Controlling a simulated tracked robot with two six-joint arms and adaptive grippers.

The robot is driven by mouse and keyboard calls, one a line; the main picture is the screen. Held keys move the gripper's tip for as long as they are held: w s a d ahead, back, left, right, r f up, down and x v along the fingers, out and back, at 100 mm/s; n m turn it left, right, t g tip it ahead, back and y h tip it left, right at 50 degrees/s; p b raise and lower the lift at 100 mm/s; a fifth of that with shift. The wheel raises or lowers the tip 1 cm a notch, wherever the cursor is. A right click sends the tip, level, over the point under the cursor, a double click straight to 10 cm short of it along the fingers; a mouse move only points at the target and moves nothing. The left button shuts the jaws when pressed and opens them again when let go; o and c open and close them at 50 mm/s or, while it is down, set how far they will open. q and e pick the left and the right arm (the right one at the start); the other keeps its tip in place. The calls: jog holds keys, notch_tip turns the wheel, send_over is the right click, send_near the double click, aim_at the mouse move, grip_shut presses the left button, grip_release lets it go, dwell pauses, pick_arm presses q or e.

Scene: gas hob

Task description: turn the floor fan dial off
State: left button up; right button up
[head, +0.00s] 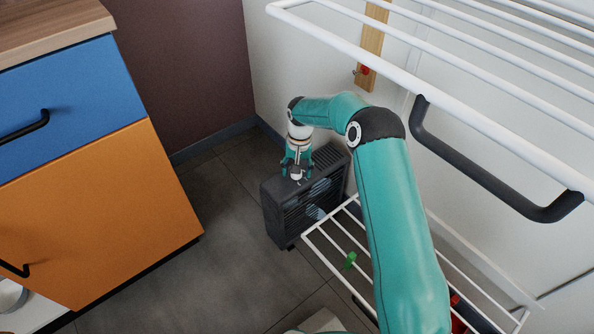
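The floor fan (285,213) is a dark grey box with a slatted grille, standing on the tiled floor near the wall corner. My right gripper (297,174) points down at the fan's top, its arm coming in from the lower right. Its fingers look a little apart, with a small light part between them at the top of the fan. The dial itself is too small and covered to make out, and I cannot tell whether the fingers touch it. My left gripper is not in view.
A white wire drying rack (470,115) spans the upper right, with a lower wire shelf (335,240) beside the fan. A green clip (349,261) hangs there. A blue and orange cabinet (90,215) stands left. The floor (225,250) between is clear.

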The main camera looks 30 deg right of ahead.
jog(key=c, duration=1.2)
jog(key=shift+o, duration=0.2)
